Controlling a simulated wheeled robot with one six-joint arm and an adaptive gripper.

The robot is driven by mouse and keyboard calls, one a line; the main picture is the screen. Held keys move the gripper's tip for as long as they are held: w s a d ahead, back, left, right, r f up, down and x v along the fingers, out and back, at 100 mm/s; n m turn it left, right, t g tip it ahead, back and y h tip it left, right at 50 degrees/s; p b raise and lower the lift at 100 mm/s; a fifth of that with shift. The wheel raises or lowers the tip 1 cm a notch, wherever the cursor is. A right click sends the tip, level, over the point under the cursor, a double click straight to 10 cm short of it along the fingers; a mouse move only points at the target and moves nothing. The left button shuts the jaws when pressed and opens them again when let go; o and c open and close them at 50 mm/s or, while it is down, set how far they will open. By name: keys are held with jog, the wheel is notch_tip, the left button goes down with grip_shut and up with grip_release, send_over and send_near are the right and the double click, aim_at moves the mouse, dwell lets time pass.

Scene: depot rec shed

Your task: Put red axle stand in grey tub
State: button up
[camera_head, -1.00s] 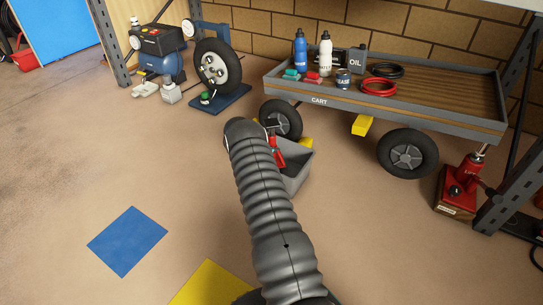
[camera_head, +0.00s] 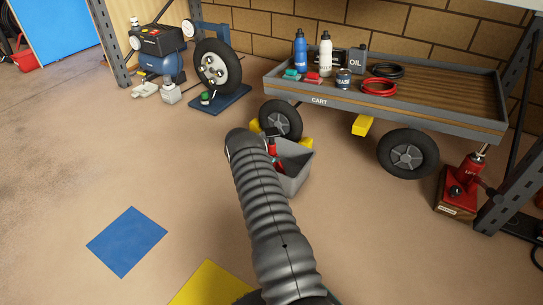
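The grey tub (camera_head: 296,177) stands on the floor in front of the cart, its left part hidden behind my arm. A red piece (camera_head: 272,147), which looks like part of the red axle stand, shows at the tub's back left, beside my arm. Most of it is hidden, and I cannot tell whether it is inside the tub or above it. My gripper is largely hidden behind the dark ribbed arm; a small dark part beside the red piece may belong to it. Its fingers do not show.
The cart (camera_head: 400,114) stands behind the tub, with bottles, cans and cable coils on it. Yellow blocks (camera_head: 362,125) lie by its wheels. A red jack (camera_head: 465,178) stands at right. A blue floor patch (camera_head: 127,242) lies at left, with bare floor around it.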

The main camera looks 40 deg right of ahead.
jog(key=shift+a+r, duration=0.1)
jog(key=shift+r, duration=0.15)
jog(key=p+v, duration=0.1)
jog(key=v, duration=1)
jog(key=s+a+r+n+y, duration=0.2)
jog(key=s+a+r, duration=0.25)
jog(key=r, duration=0.65)
jog(key=s+a+r+n+t+y, duration=0.1)
jog(key=s+a+r+n, duration=0.3)
jog(key=r, duration=0.6)
jog(key=s+a+r+n+y, duration=0.15)
jog(key=s+a+r, duration=0.4)
jog(key=r, duration=0.55)
jog(key=s+a+r+n+t+y, duration=0.1)
jog(key=s+a+r+n+y, duration=0.1)
jog(key=s+a+r, duration=0.4)
jog(key=s+a+r+n+t+y, duration=0.15)
jog(key=s+a, duration=0.25)
jog(key=s, duration=0.4)
jog(key=s+a+n+t+y, duration=0.1)
jog(key=s+a+n, duration=0.2)
jog(key=s, duration=0.4)
jog(key=s+a+n+t+y, duration=0.1)
jog(key=s+a+n, duration=0.3)
jog(key=s, duration=0.4)
jog(key=shift+s+a+f+y, duration=0.3)
jog(key=shift+a+y, duration=0.3)
jog(key=shift+a, duration=0.2)
